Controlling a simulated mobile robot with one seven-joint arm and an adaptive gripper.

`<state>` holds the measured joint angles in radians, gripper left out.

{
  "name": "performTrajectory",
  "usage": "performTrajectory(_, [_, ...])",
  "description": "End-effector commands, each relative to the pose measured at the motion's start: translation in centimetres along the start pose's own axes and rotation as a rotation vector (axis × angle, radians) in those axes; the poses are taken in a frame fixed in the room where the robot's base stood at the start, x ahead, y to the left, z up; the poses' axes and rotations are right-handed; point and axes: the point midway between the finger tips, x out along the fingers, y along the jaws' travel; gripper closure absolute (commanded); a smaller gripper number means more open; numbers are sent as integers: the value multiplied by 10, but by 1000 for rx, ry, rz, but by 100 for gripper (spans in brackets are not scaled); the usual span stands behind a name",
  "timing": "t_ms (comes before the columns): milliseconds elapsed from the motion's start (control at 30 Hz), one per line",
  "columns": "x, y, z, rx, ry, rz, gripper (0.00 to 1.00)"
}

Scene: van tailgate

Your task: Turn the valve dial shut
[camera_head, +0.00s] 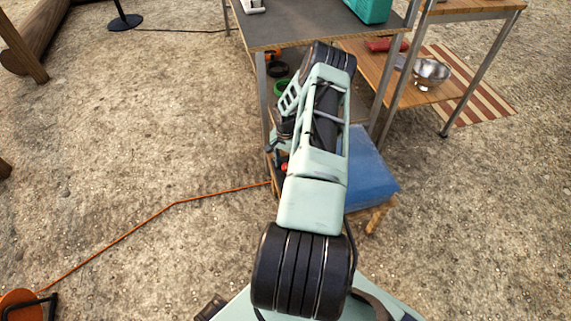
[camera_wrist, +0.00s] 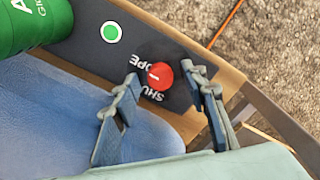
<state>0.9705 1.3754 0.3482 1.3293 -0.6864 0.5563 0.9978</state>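The valve dial (camera_wrist: 160,77) is a round red knob with a short white mark, on a dark panel (camera_wrist: 95,50) in the wrist view. White lettering reading "OPE" and "SHU" shows upside down beside it, partly hidden by the knob and a finger. The white mark sits on the dial's left part, toward the lettering. My gripper (camera_wrist: 160,75) is open, with one finger on each side of the dial. The right fingertip is very close to it; I cannot tell if either touches. In the head view my arm hides most of this spot.
A green cylinder (camera_wrist: 30,22) and a green disc with a white rim (camera_wrist: 112,33) are near the dial. A blue cushion (camera_head: 369,175) lies beside it. An orange cable (camera_head: 150,217) crosses open ground at left.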

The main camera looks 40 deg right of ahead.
Motion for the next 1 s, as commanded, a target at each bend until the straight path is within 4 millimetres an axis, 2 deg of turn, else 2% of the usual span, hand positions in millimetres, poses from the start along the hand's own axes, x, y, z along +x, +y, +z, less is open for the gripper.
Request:
performTrajectory(67, [0, 0, 0, 0, 0, 0, 67])
performTrajectory(367, [0, 0, 0, 0, 0, 0, 100])
performTrajectory(667, [0, 0, 0, -29, 0, 1, 100])
performTrajectory(1000, [1, 0, 0, -235, 1, 1, 100])
